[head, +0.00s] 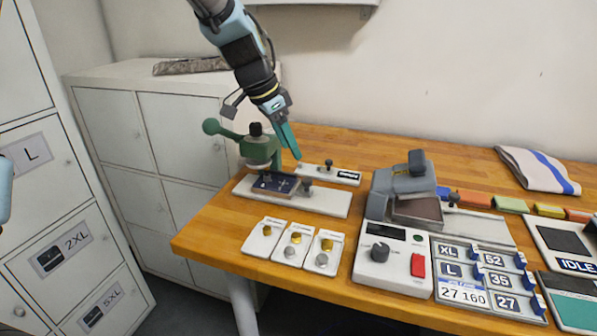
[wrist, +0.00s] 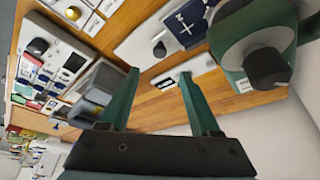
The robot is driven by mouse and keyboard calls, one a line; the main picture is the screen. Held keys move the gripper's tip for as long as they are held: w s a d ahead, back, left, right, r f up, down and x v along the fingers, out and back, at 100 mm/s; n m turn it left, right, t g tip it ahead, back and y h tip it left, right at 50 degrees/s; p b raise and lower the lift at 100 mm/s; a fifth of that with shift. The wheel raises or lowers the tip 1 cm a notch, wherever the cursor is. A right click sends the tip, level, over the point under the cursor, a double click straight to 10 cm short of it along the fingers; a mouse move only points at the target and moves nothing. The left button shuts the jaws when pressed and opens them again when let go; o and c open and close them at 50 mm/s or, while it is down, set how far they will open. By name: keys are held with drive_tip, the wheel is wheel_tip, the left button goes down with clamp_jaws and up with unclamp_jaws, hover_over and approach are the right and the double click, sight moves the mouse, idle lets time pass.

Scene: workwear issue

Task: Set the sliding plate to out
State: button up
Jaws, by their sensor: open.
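A dark blue plate (head: 275,185) with white marks lies at the left part of a long white base (head: 325,202), by the green press (head: 262,150). A small dark knob (head: 307,184) stands at its right end. The plate also shows at the top of the wrist view (wrist: 187,24), with its knob (wrist: 159,49). A brown plate (head: 418,208) with a dark knob (head: 453,198) sits in the grey machine (head: 400,180). I cannot tell which plate is meant. My gripper (head: 293,153) is open and empty, above the table behind the blue plate; its fingers (wrist: 160,73) point downward.
A white labelled block (head: 345,176) with a black knob lies behind the base. Several small white blocks with buttons (head: 295,243) and a control box (head: 390,265) stand in front. The green press lever reaches left. Bare wood (head: 215,235) shows at the left front.

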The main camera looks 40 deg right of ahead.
sight(306, 180)
drive_tip(key=p+x, duration=0.3)
drive_tip(key=x, duration=0.7)
drive_tip(key=shift+d+f, duration=0.15)
drive_tip(key=shift+f, duration=0.15)
clamp_jaws()
idle(1.1)
